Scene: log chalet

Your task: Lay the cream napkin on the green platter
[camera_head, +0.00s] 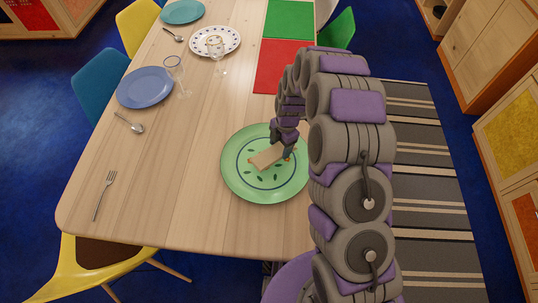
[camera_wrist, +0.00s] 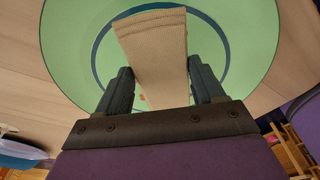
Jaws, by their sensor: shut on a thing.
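The cream napkin (camera_head: 267,157) is a folded strip over the green platter (camera_head: 239,181), near its middle. My gripper (camera_head: 287,155) is at the napkin's right end and shut on it. In the wrist view the napkin (camera_wrist: 157,55) runs between the two dark fingers of my gripper (camera_wrist: 160,88), with the platter (camera_wrist: 262,32) right behind it. I cannot tell whether the napkin touches the platter. The platter has a dark ring and small dark marks; my arm hides part of its right side.
A blue plate (camera_head: 146,88), a patterned white plate (camera_head: 215,41), a teal plate (camera_head: 182,11), glasses (camera_head: 175,72), spoons (camera_head: 130,124) and a fork (camera_head: 104,194) lie on the wooden table (camera_head: 165,195). Red (camera_head: 277,68) and green (camera_head: 289,18) mats lie behind.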

